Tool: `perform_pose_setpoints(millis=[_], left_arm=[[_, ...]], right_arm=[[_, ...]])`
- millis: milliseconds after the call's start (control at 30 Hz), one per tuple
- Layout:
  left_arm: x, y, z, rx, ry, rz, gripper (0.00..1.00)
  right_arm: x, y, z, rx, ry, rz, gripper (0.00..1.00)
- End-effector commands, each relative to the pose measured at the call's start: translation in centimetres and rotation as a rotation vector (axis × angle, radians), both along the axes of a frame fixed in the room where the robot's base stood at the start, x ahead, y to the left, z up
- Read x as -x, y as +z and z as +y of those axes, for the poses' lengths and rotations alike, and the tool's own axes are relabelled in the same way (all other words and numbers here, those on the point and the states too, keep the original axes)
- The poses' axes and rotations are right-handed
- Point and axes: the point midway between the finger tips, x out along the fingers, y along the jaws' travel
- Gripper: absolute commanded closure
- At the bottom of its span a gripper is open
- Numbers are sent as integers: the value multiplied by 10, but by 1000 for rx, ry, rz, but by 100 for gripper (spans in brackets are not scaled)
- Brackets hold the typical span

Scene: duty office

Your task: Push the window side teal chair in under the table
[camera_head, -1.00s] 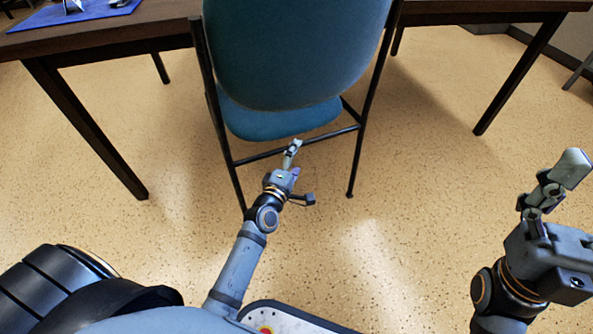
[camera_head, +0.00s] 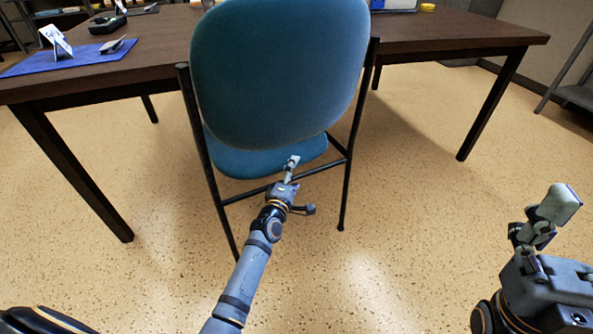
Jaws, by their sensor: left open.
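The teal chair (camera_head: 275,75) stands with its back to me at the front edge of the dark table (camera_head: 150,50). Its seat (camera_head: 250,160) shows below the backrest and its front part is hidden behind it. My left gripper (camera_head: 300,186) is open and empty at the rear of the chair, by the rear crossbar just below the seat. I cannot tell whether it touches the chair. My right gripper (camera_head: 540,222) is at the lower right, away from the chair. Its fingers overlap in this view, so its opening is unclear.
A blue mat (camera_head: 70,58) with a folded card (camera_head: 55,40) lies on the table's left part, with a dark device (camera_head: 107,24) behind it. Table legs stand left (camera_head: 85,180) and right (camera_head: 490,105) of the chair. A grey shelf (camera_head: 575,95) stands far right. Floor beside the chair is clear.

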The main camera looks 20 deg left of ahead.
Motion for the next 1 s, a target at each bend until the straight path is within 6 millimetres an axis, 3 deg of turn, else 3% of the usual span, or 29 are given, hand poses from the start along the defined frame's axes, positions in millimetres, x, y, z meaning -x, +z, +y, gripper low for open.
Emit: perform_pose_setpoints(millis=[200, 500, 1000], left_arm=[[-18, -1, -1, -1, 0, 0, 0], [-20, -1, -1, -1, 0, 1, 0], [-19, -1, -1, 0, 0, 1, 67]], right_arm=[[0, -3, 0, 2, -1, 1, 17], [-1, -3, 0, 2, -1, 3, 17], [-1, -3, 0, 2, -1, 2, 17]])
